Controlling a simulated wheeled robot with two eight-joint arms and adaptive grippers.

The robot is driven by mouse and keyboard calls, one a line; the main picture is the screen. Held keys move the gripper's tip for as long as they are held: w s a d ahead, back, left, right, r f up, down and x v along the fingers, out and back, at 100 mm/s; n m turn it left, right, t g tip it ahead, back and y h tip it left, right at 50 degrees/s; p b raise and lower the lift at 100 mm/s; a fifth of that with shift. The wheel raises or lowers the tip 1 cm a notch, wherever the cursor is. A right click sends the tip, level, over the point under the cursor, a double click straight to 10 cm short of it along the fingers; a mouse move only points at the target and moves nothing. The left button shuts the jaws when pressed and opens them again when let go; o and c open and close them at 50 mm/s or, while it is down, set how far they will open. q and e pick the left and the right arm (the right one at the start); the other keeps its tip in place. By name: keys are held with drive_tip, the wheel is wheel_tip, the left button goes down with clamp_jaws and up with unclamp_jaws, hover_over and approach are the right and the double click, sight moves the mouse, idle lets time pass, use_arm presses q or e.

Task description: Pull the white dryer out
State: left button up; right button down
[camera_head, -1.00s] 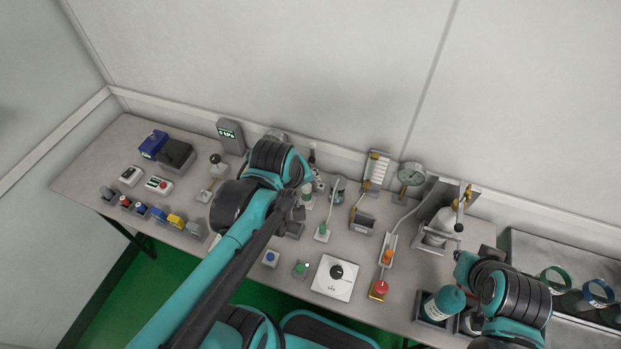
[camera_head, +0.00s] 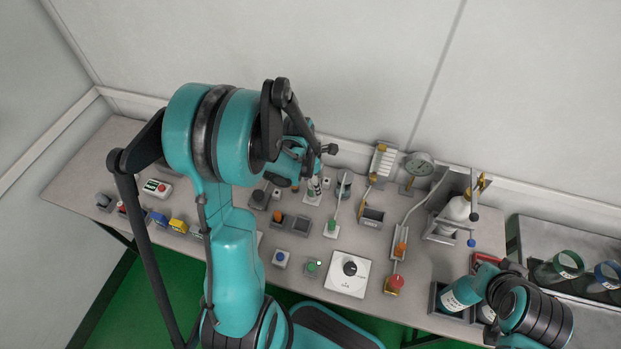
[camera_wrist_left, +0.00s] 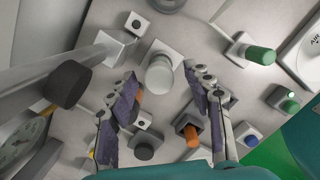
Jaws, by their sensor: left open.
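A white cylinder on a square white base, which I take to be the white dryer, stands on the bench. It is in the middle of the left wrist view (camera_wrist_left: 159,74), upright and apart from the fingers as far as I can tell. In the head view the white dryer (camera_head: 314,189) is partly hidden by my left gripper (camera_head: 318,165). My left gripper also shows in the left wrist view (camera_wrist_left: 162,84), open and empty, its two purple-padded fingers on either side of the cylinder. Only my right arm's links show at the lower right; I cannot make out its gripper.
A green-topped plunger (camera_head: 331,226), an orange-topped block (camera_wrist_left: 190,134) and a white dial box (camera_head: 348,273) stand close by. A gauge (camera_head: 418,163) and a bottle in a stand (camera_head: 455,213) are to the right. The wall closes off the back.

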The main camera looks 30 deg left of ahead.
use_arm(q)
drive_tip(key=shift+w+d+f+b, duration=0.15)
drive_tip(key=shift+f+b, duration=0.1)
drive_tip(key=shift+f, duration=0.65)
drive_tip(key=shift+w+a+f+b, duration=0.1)
drive_tip(key=shift+f+b, duration=0.15)
drive_tip(key=shift+f, duration=0.6)
drive_tip(key=shift+d+r, duration=0.1)
clamp_jaws()
